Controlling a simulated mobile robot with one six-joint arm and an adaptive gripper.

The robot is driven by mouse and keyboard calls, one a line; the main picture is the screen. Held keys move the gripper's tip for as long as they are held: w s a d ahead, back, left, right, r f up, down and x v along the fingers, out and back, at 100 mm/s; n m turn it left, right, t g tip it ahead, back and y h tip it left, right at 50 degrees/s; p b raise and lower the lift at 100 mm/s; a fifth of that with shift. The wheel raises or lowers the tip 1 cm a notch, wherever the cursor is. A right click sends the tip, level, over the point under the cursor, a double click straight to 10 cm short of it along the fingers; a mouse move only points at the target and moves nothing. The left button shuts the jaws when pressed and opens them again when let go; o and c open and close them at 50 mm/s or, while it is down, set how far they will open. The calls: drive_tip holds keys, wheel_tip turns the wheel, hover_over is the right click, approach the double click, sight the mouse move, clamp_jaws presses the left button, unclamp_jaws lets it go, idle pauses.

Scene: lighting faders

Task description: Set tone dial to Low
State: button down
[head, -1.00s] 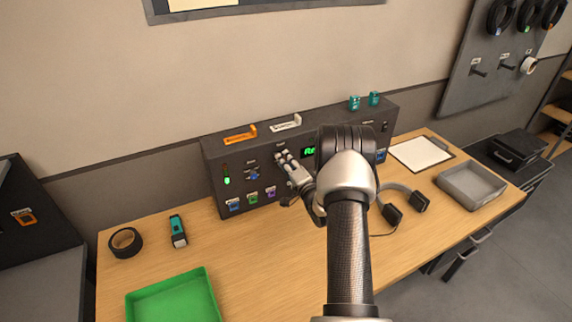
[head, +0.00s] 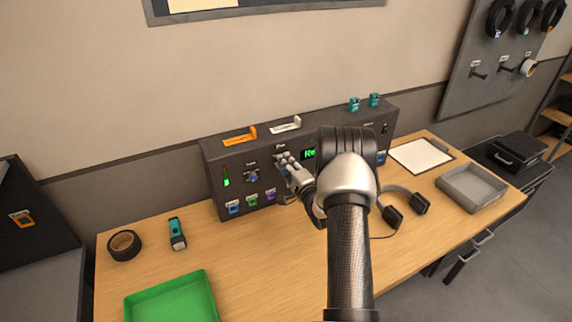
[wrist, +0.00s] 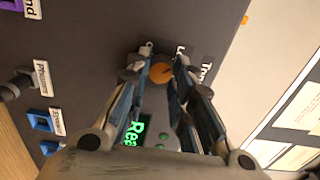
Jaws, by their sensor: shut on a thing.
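The tone dial (wrist: 162,72) is a round orange knob on the dark control panel (head: 213,172). In the wrist view it sits between my fingertips, beside the label "Tone" (wrist: 207,70) and a partly hidden label starting "L". My gripper (wrist: 160,66) is shut on the dial, one finger on each side. In the head view my gripper (head: 283,163) reaches the panel's front just left of the green display (head: 309,154) and covers the dial. I cannot tell clearly which setting the dial points to.
Headphones (head: 402,206) lie right of my arm.

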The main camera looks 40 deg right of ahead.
drive_tip(key=c, duration=1.4)
unclamp_jaws()
drive_tip(key=v, duration=1.2)
